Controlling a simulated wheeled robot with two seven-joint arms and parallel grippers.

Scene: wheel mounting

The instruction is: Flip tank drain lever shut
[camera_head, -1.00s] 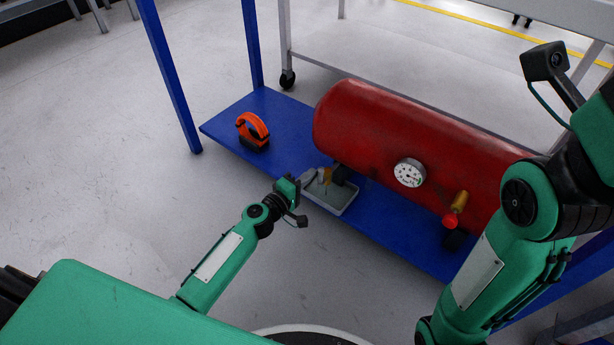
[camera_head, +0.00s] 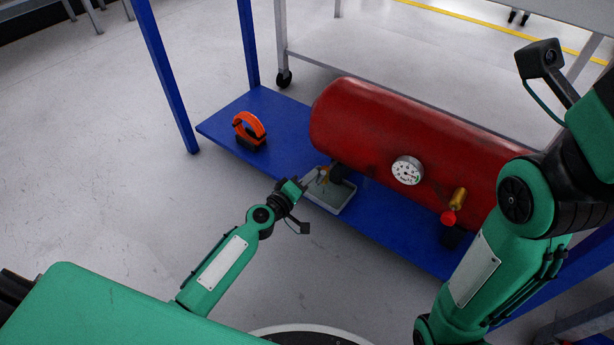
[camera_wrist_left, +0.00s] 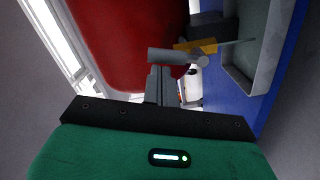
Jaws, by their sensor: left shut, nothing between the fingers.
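The red tank (camera_head: 385,120) lies on its side on a blue shelf. Its small brass drain valve (camera_head: 324,174) is under the tank's left part, above a grey tray (camera_head: 335,198). In the left wrist view, the brass valve (camera_wrist_left: 195,46) carries a grey cylindrical lever (camera_wrist_left: 175,55), which lies across the view. A thin pale line runs from the valve towards the tray. My left gripper (camera_head: 307,180) is shut and empty beside the valve; its fingers (camera_wrist_left: 158,85) reach up to the lever. I cannot tell whether they touch. My right gripper is out of view.
An orange-and-black tool (camera_head: 250,130) stands on the shelf (camera_head: 215,128) at left. A pressure gauge (camera_head: 407,171) and a brass fitting with a red end (camera_head: 453,207) project from the tank's front. A blue post (camera_head: 165,80) rises at left. The floor in front is clear.

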